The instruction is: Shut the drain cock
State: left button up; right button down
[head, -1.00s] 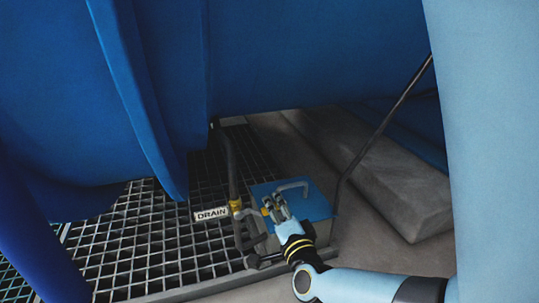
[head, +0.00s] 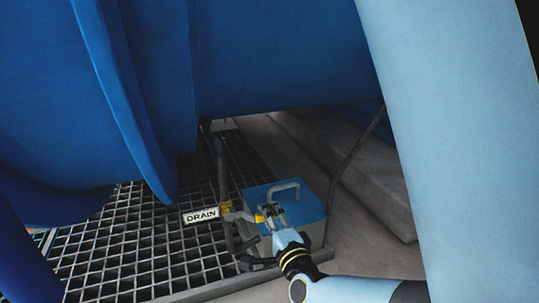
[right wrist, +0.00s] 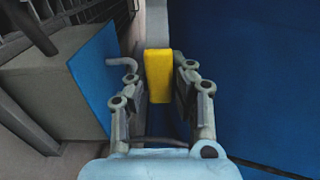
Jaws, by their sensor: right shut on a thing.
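The drain cock (head: 226,208) is a small brass-coloured valve on the dark drain pipe, right of the white DRAIN label (head: 201,215). Its grey lever sticks out to the right and ends in a yellow grip (head: 260,218). My right gripper (head: 265,214) is shut on this yellow grip. In the right wrist view the yellow grip (right wrist: 159,75) stands between the two fingers of my right gripper (right wrist: 160,85). The valve body is not visible in that view. My left gripper is not in view.
A grey box with a blue lid (head: 312,208) and handle stands just behind my right gripper. The big blue vessel (head: 280,60) hangs low above. Floor grating (head: 130,245) lies to the left, and a concrete plinth (head: 350,170) to the right.

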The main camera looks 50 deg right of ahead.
jog(key=shift+f, duration=0.2)
jog(key=c, duration=1.1)
grip_release()
jog(key=shift+r, duration=0.1)
jog(key=v, duration=1.2)
